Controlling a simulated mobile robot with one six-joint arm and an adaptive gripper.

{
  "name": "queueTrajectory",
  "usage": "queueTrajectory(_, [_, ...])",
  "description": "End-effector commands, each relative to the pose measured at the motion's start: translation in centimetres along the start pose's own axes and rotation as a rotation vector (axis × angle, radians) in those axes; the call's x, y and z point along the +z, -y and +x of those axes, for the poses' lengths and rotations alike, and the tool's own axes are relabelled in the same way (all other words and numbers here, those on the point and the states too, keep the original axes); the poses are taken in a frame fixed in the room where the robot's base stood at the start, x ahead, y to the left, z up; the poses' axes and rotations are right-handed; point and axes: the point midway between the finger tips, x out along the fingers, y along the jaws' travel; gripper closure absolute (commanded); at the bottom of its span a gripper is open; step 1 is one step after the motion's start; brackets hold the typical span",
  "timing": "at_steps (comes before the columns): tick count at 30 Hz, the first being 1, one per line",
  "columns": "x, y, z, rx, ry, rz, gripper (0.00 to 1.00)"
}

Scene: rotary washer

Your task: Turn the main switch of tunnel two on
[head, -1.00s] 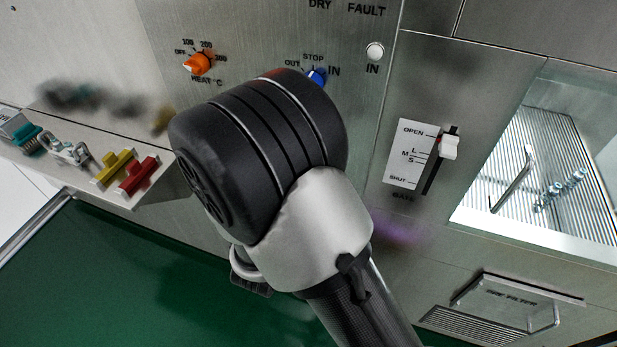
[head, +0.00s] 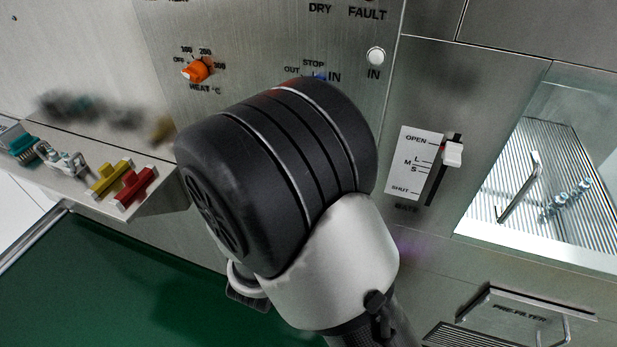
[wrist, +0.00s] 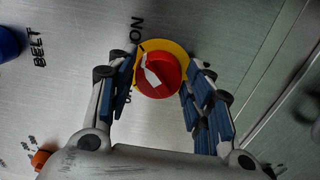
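In the wrist view a round red switch (wrist: 167,76) sits on a yellow plate (wrist: 179,48) on the steel panel. A white pointer mark lies across its upper left part. "ON" is printed above it; another label below left is mostly hidden. My gripper (wrist: 163,72) is open, with blue-padded fingers on the left and right of the switch. The left fingertip is very close to the yellow plate; I cannot tell whether it touches. In the head view my arm hides the gripper, and the red switch is not visible.
A blue knob (wrist: 9,43) marked "BELT" and an orange knob (wrist: 41,158) are at left in the wrist view. The head view shows the orange heat knob (head: 195,72), the gate slider (head: 453,154), a ledge with red (head: 136,187) and yellow (head: 110,176) handles, and the pre-filter drawer (head: 519,312).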

Motion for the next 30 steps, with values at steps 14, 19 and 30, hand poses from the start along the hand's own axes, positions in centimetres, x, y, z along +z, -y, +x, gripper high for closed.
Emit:
queueTrajectory(14, [0.0,0.0,0.0,0.001,0.0,-0.001,0.38])
queueTrajectory(19, [-0.2,0.0,-1.3,0.0,-0.004,-0.002,0.38])
queueTrajectory(30, [-0.2,0.0,-8.9,0.001,-0.007,-0.001,0.38])
